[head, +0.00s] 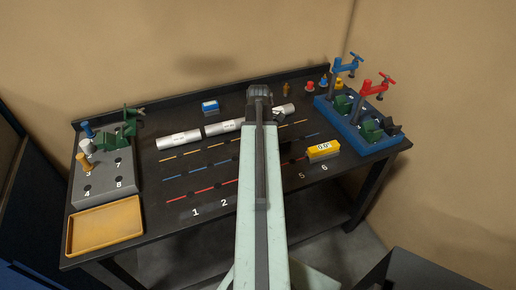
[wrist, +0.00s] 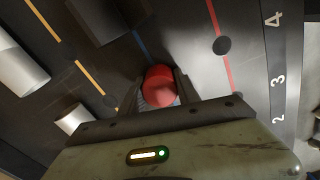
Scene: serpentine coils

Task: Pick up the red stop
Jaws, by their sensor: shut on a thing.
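The red stop (wrist: 160,82) is a round red piece, seen from above in the wrist view. It sits between the two fingers of my gripper (wrist: 158,92), which are shut on it. The dark tabletop with its coloured lines shows around it. I cannot tell whether the stop touches the table or hangs just above it. In the head view my gripper (head: 260,92) is at the far end of my arm, over the back half of the table, and the stop is hidden there.
White cylinders (head: 179,141) lie left of my arm. A yellow display block (head: 323,151) stands right. A blue clamp base (head: 352,130) is at the right end. A grey holed block (head: 90,190) and an orange tray (head: 105,227) are at the left end.

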